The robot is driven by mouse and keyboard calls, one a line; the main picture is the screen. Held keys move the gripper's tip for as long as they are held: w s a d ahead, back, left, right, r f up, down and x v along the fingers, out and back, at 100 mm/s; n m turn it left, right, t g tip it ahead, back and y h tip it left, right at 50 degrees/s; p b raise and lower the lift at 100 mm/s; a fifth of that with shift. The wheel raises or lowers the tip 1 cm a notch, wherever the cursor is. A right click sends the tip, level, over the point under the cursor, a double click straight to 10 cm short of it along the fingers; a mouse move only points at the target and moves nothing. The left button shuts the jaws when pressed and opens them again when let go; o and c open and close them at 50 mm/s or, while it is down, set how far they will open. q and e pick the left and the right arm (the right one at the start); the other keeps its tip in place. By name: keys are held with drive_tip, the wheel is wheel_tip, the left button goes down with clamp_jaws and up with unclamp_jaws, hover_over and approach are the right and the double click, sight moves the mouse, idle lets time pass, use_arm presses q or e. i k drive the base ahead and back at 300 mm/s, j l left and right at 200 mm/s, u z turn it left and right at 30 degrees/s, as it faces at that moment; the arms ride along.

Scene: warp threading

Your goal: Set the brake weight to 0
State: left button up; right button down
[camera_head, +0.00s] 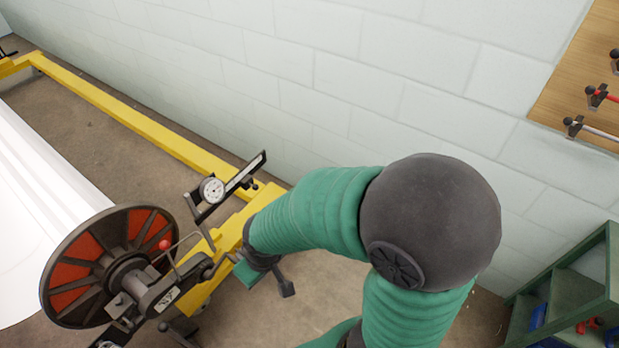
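A black bar or scale arm (243,175) with a round white dial (212,190) is mounted at the end of the yellow frame (130,117), left of my arm. I cannot tell which part is the brake weight or read its setting. A red-knobbed lever (165,245) stands beside the black and red wheel (108,262). My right arm, green with a dark elbow, reaches left to the frame's end. Its gripper (268,275) is below and right of the dial, partly hidden by the arm; its opening is unclear. My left gripper is out of view.
A large white roll (35,205) lies at the left beside the wheel. A pale block wall (330,75) runs behind. A wooden tool board (570,85) is at upper right, and a green shelf (575,290) with blue and red items at lower right.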

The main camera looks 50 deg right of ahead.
sight(246, 182)
drive_tip(key=z, duration=1.1)
drive_tip(key=i+l+u, duration=0.2)
drive_tip(key=i+u, duration=0.15)
drive_tip(key=i, duration=0.15)
drive_tip(key=i+l+u, duration=0.35)
drive_tip(key=i+l, duration=0.05)
drive_tip(key=i, duration=0.1)
